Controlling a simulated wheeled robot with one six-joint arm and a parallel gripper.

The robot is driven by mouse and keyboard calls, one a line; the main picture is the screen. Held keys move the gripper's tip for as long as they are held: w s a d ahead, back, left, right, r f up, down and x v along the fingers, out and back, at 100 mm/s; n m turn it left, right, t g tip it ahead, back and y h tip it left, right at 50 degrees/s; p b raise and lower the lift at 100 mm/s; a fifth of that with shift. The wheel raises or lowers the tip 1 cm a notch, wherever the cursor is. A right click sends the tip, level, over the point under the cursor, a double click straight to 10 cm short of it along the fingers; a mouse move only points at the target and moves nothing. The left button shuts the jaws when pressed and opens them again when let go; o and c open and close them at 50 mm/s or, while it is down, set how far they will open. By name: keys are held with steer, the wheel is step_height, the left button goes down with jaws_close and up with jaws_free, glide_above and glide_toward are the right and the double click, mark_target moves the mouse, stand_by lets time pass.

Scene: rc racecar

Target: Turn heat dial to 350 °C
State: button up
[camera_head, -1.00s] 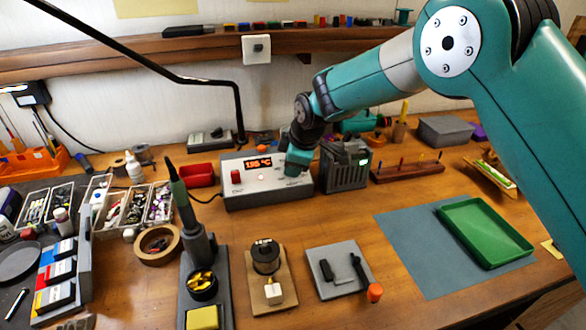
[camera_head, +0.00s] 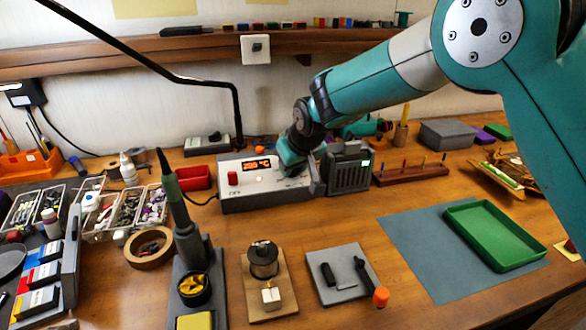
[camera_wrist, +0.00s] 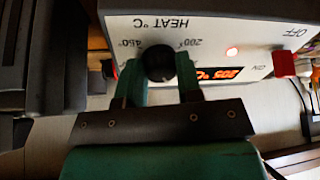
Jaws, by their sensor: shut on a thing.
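The heat station is a light grey box (camera_head: 245,199) on the bench, with a lit orange display (camera_head: 257,164). In the wrist view the station appears upside down, and its display (camera_wrist: 220,73) appears to read 205 °C. The black heat dial (camera_wrist: 159,62) sits between marks such as 200 and 450 under the label HEAT °C. My gripper (camera_wrist: 158,72) has its two green fingers closed on either side of the dial. In the head view my gripper (camera_head: 292,160) is at the station's right front and hides the dial.
A dark slotted unit (camera_head: 348,172) stands close on the right. A soldering iron in its stand (camera_head: 190,245) is at front left.

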steer(key=m+b, duration=0.1)
steer(key=m, duration=0.4)
steer(key=shift+m+t, duration=0.4)
steer(key=m+h+b, duration=0.1)
steer(key=m, duration=0.4)
steer(key=shift+s+a+b, duration=0.1)
steer(key=shift+b, duration=0.25)
steer(key=shift+m, duration=0.3)
steer(key=o, duration=0.9)
steer(key=shift+o, duration=0.2)
steer(key=b+v, duration=0.1)
steer(key=v, duration=1.6)
steer(key=shift+s+a+b, duration=0.2)
steer(key=shift+s+b, duration=0.05)
steer(key=shift+b, duration=0.05)
steer(key=shift+r, duration=0.1)
